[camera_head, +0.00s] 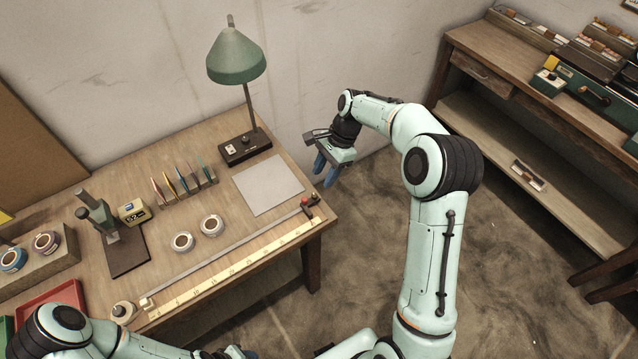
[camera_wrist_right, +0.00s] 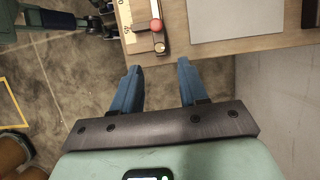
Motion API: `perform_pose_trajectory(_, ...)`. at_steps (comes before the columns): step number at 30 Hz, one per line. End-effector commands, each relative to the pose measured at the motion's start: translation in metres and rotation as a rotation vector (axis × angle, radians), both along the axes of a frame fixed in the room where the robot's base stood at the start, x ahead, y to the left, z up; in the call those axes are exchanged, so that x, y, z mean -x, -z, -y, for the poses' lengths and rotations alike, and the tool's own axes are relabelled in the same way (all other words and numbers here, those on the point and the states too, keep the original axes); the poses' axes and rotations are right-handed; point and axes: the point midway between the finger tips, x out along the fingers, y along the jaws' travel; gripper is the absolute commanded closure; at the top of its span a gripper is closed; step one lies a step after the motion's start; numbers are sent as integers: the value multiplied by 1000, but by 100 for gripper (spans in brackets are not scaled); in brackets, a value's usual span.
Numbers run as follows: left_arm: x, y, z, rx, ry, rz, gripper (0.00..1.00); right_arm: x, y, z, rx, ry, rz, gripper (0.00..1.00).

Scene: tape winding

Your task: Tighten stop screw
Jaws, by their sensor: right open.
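The red-knobbed stop screw (camera_head: 305,201) sits on a stop at the right end of the long yellow scale (camera_head: 240,268), near the table's right front corner. In the right wrist view the red knob (camera_wrist_right: 156,25) shows ahead of the fingers, near the table edge. My right gripper (camera_head: 325,169) is beyond the table's right edge, apart from the screw. Its blue fingers (camera_wrist_right: 157,72) are spread with nothing between them. My left arm enters at the bottom left; what seems to be its gripper (camera_head: 250,353) is mostly cut off by the bottom edge.
A grey sheet (camera_head: 268,184) lies behind the scale, with a green lamp (camera_head: 237,60) behind it. Two tape rolls (camera_head: 182,242) and a small press (camera_head: 105,215) stand on the table's left half. A wooden shelf unit (camera_head: 530,130) stands at the right. Open floor lies between.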

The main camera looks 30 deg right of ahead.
Motion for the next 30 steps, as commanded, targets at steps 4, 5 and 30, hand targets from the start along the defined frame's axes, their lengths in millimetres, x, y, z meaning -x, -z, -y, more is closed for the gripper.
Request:
perform_pose_trajectory(4,-8,-8,0,0,0,9,55,-3,-34,12,1,1,5,57)
perform_pose_trajectory(5,-9,-9,0,0,0,11,55,-3,-39,15,1,1,5,57)
perform_pose_trajectory(30,-14,-14,0,0,0,17,55,-3,-62,25,-1,-1,-1,57)
